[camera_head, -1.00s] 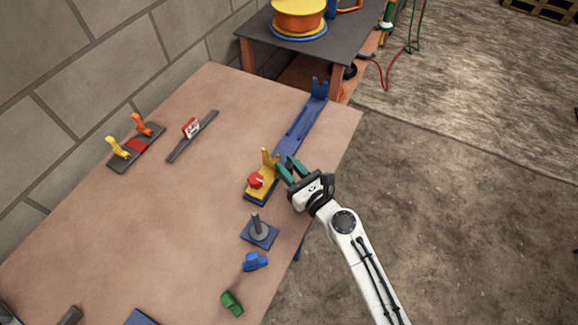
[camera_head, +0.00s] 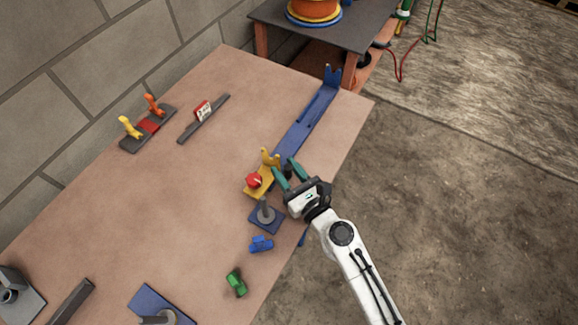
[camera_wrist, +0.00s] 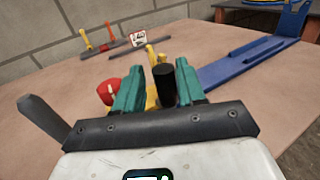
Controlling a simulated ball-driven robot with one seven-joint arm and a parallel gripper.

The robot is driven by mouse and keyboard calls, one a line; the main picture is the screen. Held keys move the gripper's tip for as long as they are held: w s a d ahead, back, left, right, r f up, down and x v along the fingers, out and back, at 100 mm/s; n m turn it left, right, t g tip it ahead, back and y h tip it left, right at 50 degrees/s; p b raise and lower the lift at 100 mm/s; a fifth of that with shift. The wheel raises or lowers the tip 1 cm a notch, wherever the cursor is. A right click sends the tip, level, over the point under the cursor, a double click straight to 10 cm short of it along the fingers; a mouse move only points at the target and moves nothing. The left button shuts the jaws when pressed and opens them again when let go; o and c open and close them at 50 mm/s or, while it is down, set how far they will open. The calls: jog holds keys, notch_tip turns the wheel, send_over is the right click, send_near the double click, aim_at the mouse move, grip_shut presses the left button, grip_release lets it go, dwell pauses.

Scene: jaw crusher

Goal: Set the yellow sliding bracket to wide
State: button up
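The yellow sliding bracket (camera_head: 262,183), with a forked upright and a red knob (camera_head: 254,181), sits at the near end of a long blue rail (camera_head: 305,125). The rail's far end carries a fixed blue fork (camera_head: 331,75). My gripper (camera_head: 283,169) is at the bracket's right side with its teal fingers apart. A black upright peg (camera_wrist: 163,85) stands between the fingers, closer to the right one, with a gap at its left. In the wrist view the yellow bracket (camera_wrist: 151,62) shows partly behind the fingers, and the red knob (camera_wrist: 108,92) is left of them.
A grey post on a blue plate (camera_head: 266,213) stands close below the bracket. Blue (camera_head: 261,244) and green (camera_head: 236,284) small parts lie nearer. A lever block (camera_head: 148,128) and a sign on a dark strip (camera_head: 203,112) are at the back left. The table's middle is clear.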

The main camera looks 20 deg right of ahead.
jog(key=shift+o, duration=0.5)
jog(key=shift+s+d, duration=0.1)
jog(key=shift+s, duration=0.15)
jog(key=s+b, duration=0.1)
jog(key=s, duration=0.2)
jog(key=s+d+b, duration=0.1)
jog(key=s, duration=0.2)
jog(key=s+b, duration=0.1)
jog(key=s, duration=0.2)
jog(key=shift+s+d+f, duration=0.1)
jog(key=shift+d+f, duration=0.05)
jog(key=shift+d, duration=0.05)
jog(key=shift+s+b, duration=0.3)
jog(key=shift+s, duration=0.15)
